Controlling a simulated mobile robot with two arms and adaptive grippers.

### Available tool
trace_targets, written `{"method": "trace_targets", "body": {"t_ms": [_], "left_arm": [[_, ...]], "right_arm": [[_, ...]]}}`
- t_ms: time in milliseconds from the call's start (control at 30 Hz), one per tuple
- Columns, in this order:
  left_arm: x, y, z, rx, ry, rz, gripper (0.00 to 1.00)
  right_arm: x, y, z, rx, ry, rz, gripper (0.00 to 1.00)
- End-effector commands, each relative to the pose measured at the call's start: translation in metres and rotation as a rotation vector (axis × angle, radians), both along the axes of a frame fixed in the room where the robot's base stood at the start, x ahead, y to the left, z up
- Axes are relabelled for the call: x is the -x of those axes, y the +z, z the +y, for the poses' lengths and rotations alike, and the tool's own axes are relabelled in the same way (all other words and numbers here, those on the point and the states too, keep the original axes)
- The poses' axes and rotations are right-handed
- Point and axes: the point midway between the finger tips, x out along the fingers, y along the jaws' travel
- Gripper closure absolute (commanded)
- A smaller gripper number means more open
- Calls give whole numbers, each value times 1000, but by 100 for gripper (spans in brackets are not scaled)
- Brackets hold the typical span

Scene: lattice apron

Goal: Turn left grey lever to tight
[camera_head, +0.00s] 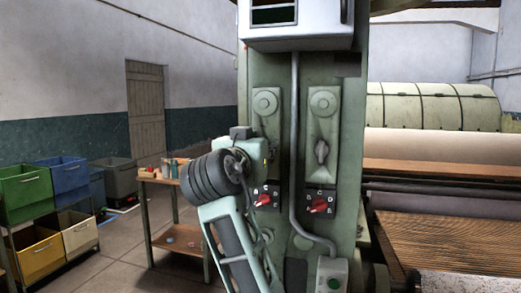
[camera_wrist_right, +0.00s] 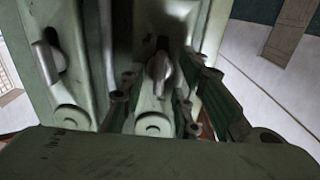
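The left grey lever (camera_wrist_right: 160,68) is on the left panel of the green machine column (camera_head: 279,75). In the head view my right wrist hides it. The right wrist view, which is upside down, shows it roughly in line with the panel's length. My right gripper (camera_wrist_right: 161,84) is open, with one finger on each side of this lever; I cannot tell whether either finger touches it. The right grey lever (camera_head: 321,151) sits upright on the neighbouring panel and also shows in the right wrist view (camera_wrist_right: 48,62). My left gripper is not in view.
Red selector knobs (camera_head: 264,200) and (camera_head: 319,205) sit below the panels. A grey conduit (camera_head: 294,130) runs down between the panels. A small wooden table (camera_head: 160,179) and coloured bins (camera_head: 27,186) stand left. Machine rollers and a wooden slatted bed (camera_head: 445,240) are at right.

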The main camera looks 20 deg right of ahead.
Motion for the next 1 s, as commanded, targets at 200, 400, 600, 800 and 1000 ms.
{"method": "trace_targets", "body": {"t_ms": [200, 400, 600, 800, 1000], "left_arm": [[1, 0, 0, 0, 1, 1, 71], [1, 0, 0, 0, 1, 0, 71], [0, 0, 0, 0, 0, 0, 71], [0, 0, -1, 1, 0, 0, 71], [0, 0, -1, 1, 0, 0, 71]], "right_arm": [[8, 1, 6, 1, 2, -2, 71], [35, 0, 25, 0, 4, -1, 71], [57, 0, 39, 0, 2, -1, 71], [62, 0, 42, -1, -1, 1, 71], [62, -1, 42, 0, 0, 2, 71]]}}
